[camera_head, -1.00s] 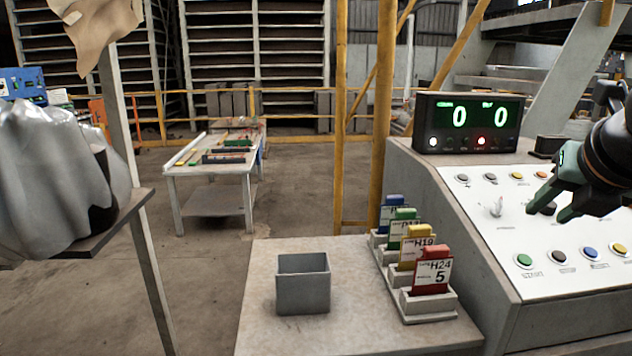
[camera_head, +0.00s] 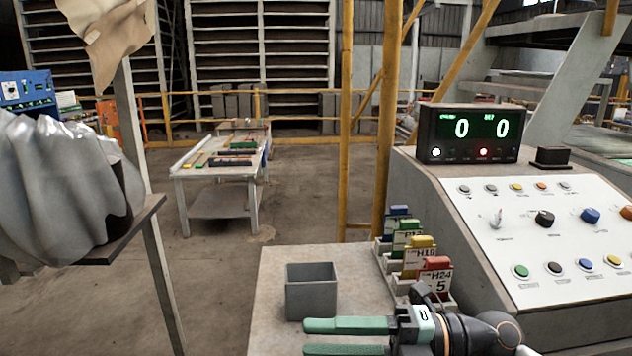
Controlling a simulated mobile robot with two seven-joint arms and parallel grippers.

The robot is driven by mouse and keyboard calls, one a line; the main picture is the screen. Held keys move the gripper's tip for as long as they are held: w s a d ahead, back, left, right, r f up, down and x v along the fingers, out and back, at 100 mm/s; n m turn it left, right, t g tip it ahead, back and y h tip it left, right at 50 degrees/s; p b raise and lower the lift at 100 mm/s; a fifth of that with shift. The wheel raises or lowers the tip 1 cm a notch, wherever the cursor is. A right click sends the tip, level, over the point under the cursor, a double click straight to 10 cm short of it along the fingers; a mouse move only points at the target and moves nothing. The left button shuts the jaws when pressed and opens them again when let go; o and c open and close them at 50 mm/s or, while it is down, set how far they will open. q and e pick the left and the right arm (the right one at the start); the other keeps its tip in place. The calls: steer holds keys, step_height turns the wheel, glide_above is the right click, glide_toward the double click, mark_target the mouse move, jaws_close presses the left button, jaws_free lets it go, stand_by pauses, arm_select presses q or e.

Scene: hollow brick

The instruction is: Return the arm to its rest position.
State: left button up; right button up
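My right gripper (camera_head: 312,338) is at the bottom of the head view, its arm coming in from the lower right. Its two green fingers point left and lie apart with a gap between them, and nothing shows between them. It is in front of the small table (camera_head: 275,300), below the grey square bin (camera_head: 311,292) in the picture. The gripper body covers the lower part of the red H24 card holder (camera_head: 435,264). The lower finger is partly cut by the frame edge. My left gripper does not show.
The control console (camera_head: 540,235) with buttons and knobs stands at the right, with a display (camera_head: 468,134) reading 0 and 0. Yellow, green and blue card holders stand behind the red one. A shelf with a grey plastic bag (camera_head: 60,190) is at the left.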

steer(key=w+d+f+m+t+h+p, duration=0.1)
steer(key=w+d+f+m+t+h, duration=0.3)
steer(key=f+m+t, duration=0.7)
steer(key=w+d+f+m+t+h+p, duration=0.15)
steer(key=d+f+m+t+h, duration=0.35)
steer(key=m, duration=1)
steer(key=s+d+f+m+g+h, duration=0.3)
steer(key=s+f, duration=0.6)
steer(key=f, duration=0.2)
steer(key=s+d+f+m+g+h+p, duration=0.1)
steer(key=s+d+f+m+g+h, duration=0.2)
steer(key=s+f, duration=0.5)
step_height(320, 180, down, 3)
steer(key=shift+s+d+f+m+g+h, duration=0.2)
steer(key=shift+s+m+g+h, duration=0.3)
steer(key=shift+m, duration=0.3)
steer(key=shift+w+r, duration=0.1)
steer(key=shift+w, duration=0.05)
